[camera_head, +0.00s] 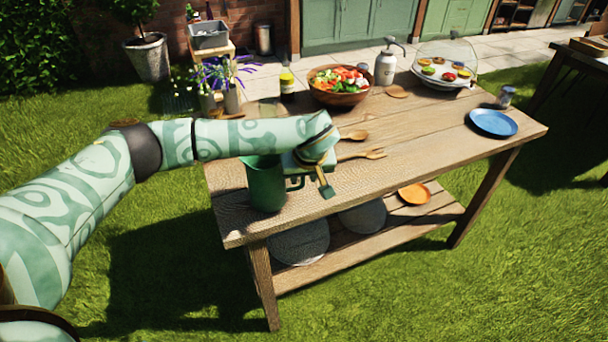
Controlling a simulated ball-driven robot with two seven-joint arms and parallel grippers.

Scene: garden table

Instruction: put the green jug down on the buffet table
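The green jug (265,186) is upright at the near left end of the wooden buffet table (420,143), and its base appears to rest on the tabletop. Its handle points right, toward my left gripper (312,184). My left arm reaches in from the left, passing behind the jug's rim. The gripper is just right of the jug, at the handle. One finger shows clearly, apart from the handle with a gap between them. The other finger is mostly hidden near the handle. The jaws look spread. My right gripper is out of view.
Wooden serving spoons (362,154) lie just behind the gripper. A salad bowl (339,93), a yellow-labelled bottle (287,82), a grey canister (385,67) and a domed tray (444,76) stand further back. A blue plate (493,122) is at the right. The near middle tabletop is clear.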

